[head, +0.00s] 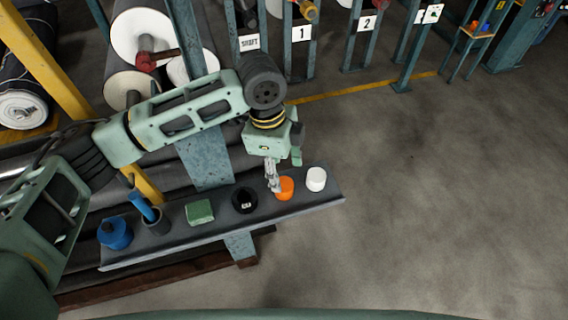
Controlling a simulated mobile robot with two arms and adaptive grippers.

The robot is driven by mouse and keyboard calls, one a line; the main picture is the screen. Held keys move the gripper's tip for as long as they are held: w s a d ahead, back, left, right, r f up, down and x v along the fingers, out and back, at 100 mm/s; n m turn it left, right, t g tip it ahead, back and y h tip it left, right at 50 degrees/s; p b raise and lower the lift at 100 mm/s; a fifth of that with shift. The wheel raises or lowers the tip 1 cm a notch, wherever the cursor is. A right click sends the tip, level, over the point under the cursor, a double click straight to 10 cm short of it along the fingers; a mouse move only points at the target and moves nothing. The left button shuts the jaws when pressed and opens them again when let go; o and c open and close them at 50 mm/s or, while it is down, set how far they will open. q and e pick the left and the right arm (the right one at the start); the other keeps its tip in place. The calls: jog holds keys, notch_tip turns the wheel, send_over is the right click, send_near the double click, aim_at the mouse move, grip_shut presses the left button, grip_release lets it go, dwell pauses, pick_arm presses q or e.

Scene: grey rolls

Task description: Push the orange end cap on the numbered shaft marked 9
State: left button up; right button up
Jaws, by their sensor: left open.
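The orange end cap (286,189) stands on a narrow grey shelf (320,200), between a black ring-shaped piece and a white cap. My left gripper (274,186) points down at the left side of the orange cap, with its fingers open. The fingers overlap the cap's left edge in the picture; I cannot tell if they touch it. Shaft stations marked 1 (301,33) and 2 (367,23) show at the top. I see no readable 9. My right gripper is out of view.
The shelf also holds a white cap (316,179), the black piece (244,200), a green block (200,212), a dark cup (154,219) with a blue tool, and a blue container (115,233). Large rolls (140,35) stand at upper left. The floor at right is clear.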

aim_at(283, 185)
pick_arm(q)
jog(key=f, duration=0.1)
jog(key=s+f, duration=0.1)
jog(key=shift+d+f+p, duration=0.1)
jog(key=shift+f+p, duration=0.25)
jog(key=f, duration=0.2)
jog(key=shift+w+d+f+p, duration=0.2)
jog(key=shift+f+p, duration=0.1)
jog(key=shift+f, duration=0.8)
jog(key=c, duration=0.7)
jog(key=shift+c, duration=1.4)
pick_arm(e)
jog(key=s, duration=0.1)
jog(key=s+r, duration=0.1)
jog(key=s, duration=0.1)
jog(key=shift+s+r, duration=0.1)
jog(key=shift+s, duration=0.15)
